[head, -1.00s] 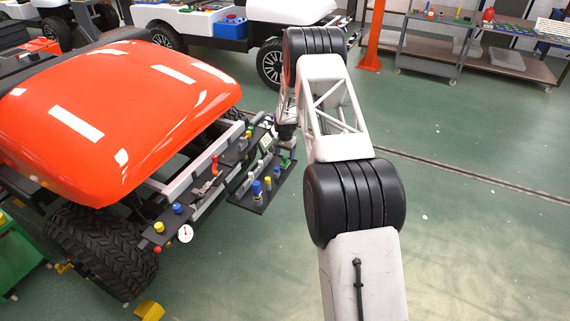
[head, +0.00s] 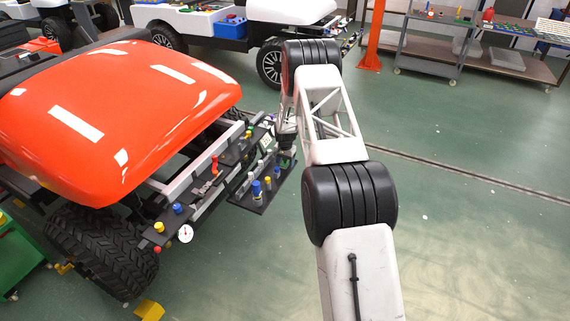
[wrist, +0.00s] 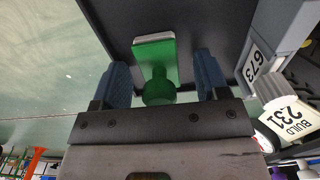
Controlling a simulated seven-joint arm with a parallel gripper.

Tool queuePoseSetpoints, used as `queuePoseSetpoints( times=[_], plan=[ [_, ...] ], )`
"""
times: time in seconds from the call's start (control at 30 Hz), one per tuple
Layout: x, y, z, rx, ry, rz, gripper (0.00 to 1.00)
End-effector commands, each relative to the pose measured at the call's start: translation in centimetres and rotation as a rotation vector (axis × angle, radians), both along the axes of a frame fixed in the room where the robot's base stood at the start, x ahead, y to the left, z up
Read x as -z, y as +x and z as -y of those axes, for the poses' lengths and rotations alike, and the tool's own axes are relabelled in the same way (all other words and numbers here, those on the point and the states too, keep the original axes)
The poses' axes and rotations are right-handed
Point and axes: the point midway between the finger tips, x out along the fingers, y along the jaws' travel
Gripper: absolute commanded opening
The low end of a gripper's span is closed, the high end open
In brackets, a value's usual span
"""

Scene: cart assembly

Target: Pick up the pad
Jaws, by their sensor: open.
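The pad is probably the green block with a rounded green knob (wrist: 157,62) in the wrist view. It sits on a dark tray (wrist: 110,18). My gripper (wrist: 164,72) is open, with one blue finger on each side of the green piece. Gaps show between the fingers and the piece, and the knob is close to the gripper's body.
Blue, grey and yellow pegs (head: 257,188) stand on the tray. A cart with an orange hood (head: 130,120) is at the left. Open green floor (head: 480,230) lies to the right.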

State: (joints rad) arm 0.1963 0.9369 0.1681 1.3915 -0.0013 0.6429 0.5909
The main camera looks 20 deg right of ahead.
Motion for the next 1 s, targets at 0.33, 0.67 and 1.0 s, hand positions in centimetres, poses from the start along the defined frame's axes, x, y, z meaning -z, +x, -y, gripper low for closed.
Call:
queuePoseSetpoints(
  times=[0.33,0.67,1.0],
  plan=[
    [-0.01,-0.01,-0.01,0.0,0.0,0.0,0.67],
    [-0.01,-0.01,-0.01,0.0,0.0,0.0,0.16],
    [-0.13,0.01,-0.01,0.0,0.0,0.0,0.1]
  ],
)
